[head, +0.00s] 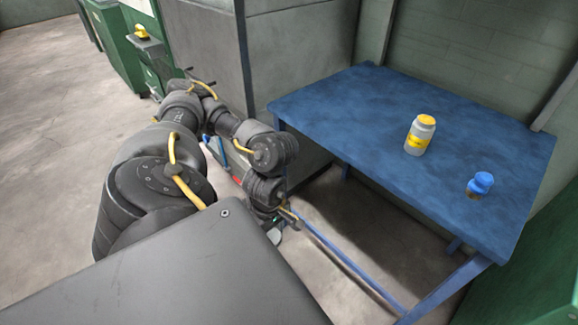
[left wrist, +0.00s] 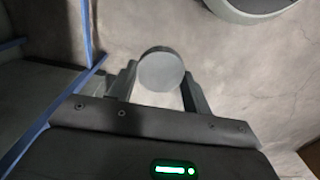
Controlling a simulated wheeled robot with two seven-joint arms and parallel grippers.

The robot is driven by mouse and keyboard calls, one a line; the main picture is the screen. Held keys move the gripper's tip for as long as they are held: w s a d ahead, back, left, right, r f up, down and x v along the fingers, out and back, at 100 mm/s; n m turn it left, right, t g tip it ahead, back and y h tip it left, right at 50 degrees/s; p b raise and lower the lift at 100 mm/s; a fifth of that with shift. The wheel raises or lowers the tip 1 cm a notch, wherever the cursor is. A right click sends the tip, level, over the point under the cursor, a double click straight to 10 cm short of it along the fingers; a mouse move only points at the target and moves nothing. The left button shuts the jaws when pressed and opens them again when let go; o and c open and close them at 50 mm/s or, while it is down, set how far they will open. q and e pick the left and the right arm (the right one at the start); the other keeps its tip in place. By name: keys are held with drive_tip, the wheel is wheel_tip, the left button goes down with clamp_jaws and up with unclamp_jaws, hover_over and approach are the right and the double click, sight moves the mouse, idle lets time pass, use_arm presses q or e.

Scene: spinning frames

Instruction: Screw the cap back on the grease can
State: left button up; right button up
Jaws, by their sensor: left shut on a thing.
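My left gripper (head: 284,226) hangs low in front of the blue table, below the level of its top. In the left wrist view its two fingers (left wrist: 158,85) are shut on a round, flat grey disc that looks like the cap (left wrist: 161,71). A pale bit of the cap (head: 275,238) shows under the gripper in the head view. I cannot pick out a grease can with certainty. My right gripper is not in view.
A grey cabinet (head: 295,50) stands behind. A blue rail (head: 345,262) runs low along the table's front.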

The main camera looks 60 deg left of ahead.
use_arm(q)
drive_tip(key=w+d+r+m, duration=0.1)
drive_tip(key=w+d+m, duration=0.4)
drive_tip(key=d, duration=0.4)
drive_tip(key=w+d+r+m, duration=0.3)
drive_tip(key=w+r, duration=0.4)
drive_tip(key=r, duration=0.3)
drive_tip(key=w+d+r+m, duration=0.4)
drive_tip(key=w+r, duration=0.3)
drive_tip(key=r, duration=0.3)
drive_tip(key=shift+d+m, duration=0.15)
drive_tip(key=shift+m, duration=0.75)
drive_tip(key=shift+f, duration=0.1)
